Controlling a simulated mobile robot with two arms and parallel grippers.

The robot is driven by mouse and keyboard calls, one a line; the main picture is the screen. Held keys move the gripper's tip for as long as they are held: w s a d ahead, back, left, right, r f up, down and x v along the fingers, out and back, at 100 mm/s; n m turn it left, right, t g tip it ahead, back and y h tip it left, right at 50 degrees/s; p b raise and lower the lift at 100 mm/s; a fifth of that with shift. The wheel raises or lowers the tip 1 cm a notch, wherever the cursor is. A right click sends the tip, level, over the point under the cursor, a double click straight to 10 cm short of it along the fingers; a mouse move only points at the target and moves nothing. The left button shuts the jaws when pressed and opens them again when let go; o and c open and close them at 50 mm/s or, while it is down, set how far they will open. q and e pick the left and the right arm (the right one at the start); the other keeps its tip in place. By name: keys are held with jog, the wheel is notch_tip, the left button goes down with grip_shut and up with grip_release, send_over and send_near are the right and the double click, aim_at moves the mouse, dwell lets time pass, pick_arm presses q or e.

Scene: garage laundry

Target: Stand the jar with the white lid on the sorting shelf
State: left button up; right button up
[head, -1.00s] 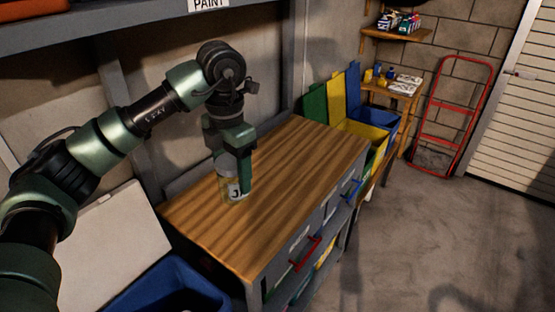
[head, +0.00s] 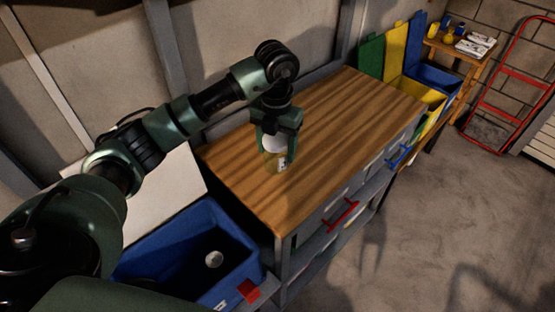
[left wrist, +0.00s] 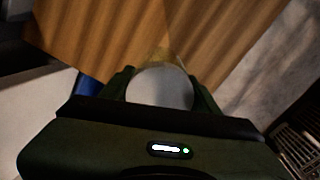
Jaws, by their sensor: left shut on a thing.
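The jar with the white lid (head: 275,160) is upright in my left gripper (head: 278,148), over the wooden worktop (head: 345,120) near its left end. Its lower part looks yellowish with a dark-marked label. In the left wrist view its white lid (left wrist: 160,88) sits between the two fingers of my left gripper (left wrist: 160,95), which is shut on it. I cannot tell whether the jar's base touches the worktop. My right gripper does not show. I cannot tell which surface is the sorting shelf.
A blue bin (head: 200,250) with a round whitish thing inside stands left of the worktop. Green, yellow and blue bins (head: 428,95) stand beyond its far end. A red hand truck (head: 510,90) leans at the back right. Most of the worktop is bare, and the floor at right is clear.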

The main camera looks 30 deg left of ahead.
aim_at(277, 164)
pick_arm(q)
notch_tip(277, 164, down, 5)
jog(key=shift+f+p, duration=0.2)
jog(key=shift+p, duration=0.35)
jog(key=shift+f, duration=0.1)
jog(key=shift+f, duration=0.15)
jog(key=o, duration=1.5)
